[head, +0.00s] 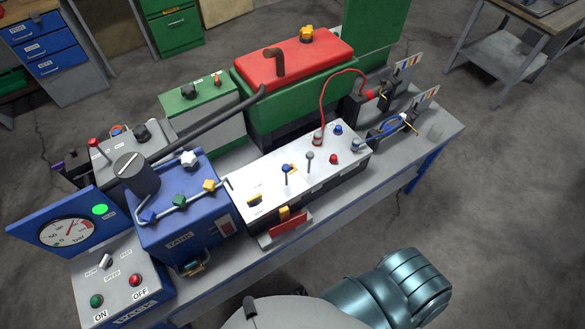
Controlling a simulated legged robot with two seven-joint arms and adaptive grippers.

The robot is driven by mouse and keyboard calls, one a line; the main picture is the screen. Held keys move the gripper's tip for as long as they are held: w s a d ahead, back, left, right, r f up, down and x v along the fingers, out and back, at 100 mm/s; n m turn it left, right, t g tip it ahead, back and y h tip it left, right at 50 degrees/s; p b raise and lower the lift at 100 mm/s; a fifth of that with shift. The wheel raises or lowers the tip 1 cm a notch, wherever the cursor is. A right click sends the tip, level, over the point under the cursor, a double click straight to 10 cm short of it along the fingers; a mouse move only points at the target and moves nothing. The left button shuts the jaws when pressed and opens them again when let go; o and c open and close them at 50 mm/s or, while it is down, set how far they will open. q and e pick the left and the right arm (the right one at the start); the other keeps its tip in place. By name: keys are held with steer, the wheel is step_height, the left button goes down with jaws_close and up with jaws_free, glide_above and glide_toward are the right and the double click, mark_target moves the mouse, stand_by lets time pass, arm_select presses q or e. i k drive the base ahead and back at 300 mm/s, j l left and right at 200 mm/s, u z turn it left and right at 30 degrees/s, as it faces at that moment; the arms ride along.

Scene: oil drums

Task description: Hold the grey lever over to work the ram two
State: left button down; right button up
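The grey lever (309,159) stands up from the top of the white valve box (262,174) in the middle of the bench, and looks near upright. A blue-topped lever (286,170) stands to its left. Two small cylinder units with striped scale boards sit at the bench's right end. One is by a red hose (347,72), the other by a blue hose (386,128). I cannot tell which is ram two or how far either rod is out.
A blue tank (187,232), a gauge panel (68,231) with a lit green lamp, and an ON/OFF box (120,280) fill the bench's left end. A red-topped green unit (293,62) stands behind the valve box. The floor in front is clear.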

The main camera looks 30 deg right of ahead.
mark_target(310, 155)
steer(key=z, duration=1.15)
